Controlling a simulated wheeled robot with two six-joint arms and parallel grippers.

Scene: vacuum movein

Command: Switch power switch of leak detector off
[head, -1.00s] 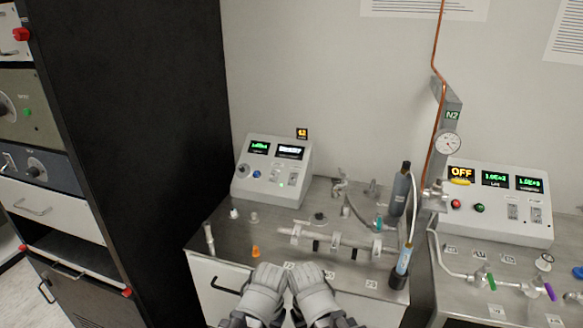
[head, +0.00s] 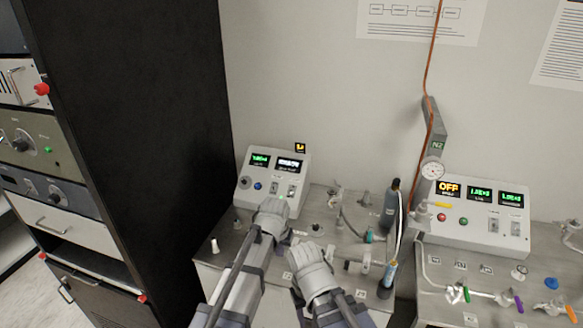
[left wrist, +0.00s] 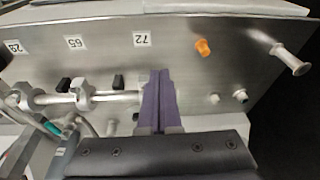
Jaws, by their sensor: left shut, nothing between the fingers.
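A light grey console (head: 285,165) with two lit displays, a blue button and small switches stands at the back left of the steel bench. I cannot read which switch is the power switch, or whether this console is the leak detector. My left gripper (head: 273,207) is shut and empty, in front of this console and overlapping its lower edge in the head view. In the left wrist view its purple fingers (left wrist: 158,95) are together above the bench top. My right gripper (head: 306,249) is lower and to the right over the bench; its fingers are not clear.
A second console (head: 480,235) with an OFF display stands at the right. A dark rack (head: 130,130) borders the left.

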